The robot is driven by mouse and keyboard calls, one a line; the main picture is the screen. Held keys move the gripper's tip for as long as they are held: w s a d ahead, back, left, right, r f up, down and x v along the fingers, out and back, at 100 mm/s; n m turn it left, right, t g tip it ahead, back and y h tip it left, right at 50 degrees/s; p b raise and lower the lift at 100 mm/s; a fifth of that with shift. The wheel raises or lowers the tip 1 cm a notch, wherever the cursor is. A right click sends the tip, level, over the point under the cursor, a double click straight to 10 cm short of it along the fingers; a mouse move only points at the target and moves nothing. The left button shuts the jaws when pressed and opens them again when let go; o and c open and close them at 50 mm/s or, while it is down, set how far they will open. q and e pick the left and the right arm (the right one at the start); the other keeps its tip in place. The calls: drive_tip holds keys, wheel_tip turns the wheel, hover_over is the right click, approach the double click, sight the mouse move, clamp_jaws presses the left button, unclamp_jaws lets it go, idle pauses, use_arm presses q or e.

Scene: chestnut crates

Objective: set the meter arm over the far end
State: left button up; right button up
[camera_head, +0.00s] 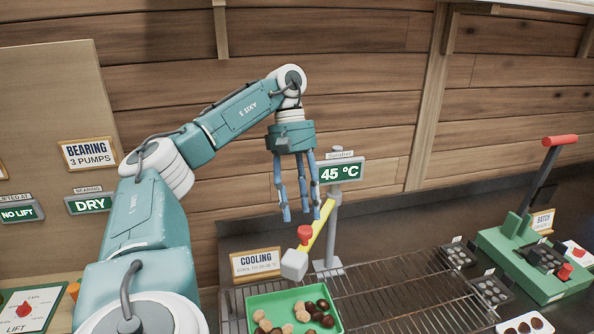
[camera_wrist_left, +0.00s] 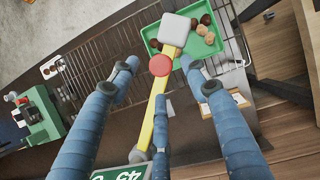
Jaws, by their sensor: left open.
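The meter arm is a yellow bar (camera_head: 321,228) on a grey post (camera_head: 334,232) that carries a green display (camera_head: 341,172) reading 45 °C. It has a red knob (camera_head: 305,234) and a pale grey block (camera_head: 294,264) at its free end. The block is near the back edge of the green tray (camera_head: 272,297) of chestnuts. My left gripper (camera_head: 300,208) is open and empty, its blue fingers pointing down above the knob. In the left wrist view the knob (camera_wrist_left: 160,66) sits between the spread fingers (camera_wrist_left: 163,78), apparently apart from them. My right gripper is out of view.
A wire rack (camera_head: 395,297) runs right from the tray, largely bare. A green press with a red-handled lever (camera_head: 548,262) stands far right. A COOLING sign (camera_head: 255,264) stands behind the tray; a plank wall (camera_head: 330,70) closes the back.

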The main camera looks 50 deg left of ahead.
use_arm(q)
drive_tip(key=v, duration=0.7)
drive_tip(key=shift+r, duration=0.3)
idle(0.4)
drive_tip(key=shift+s+a, duration=0.1)
idle(0.5)
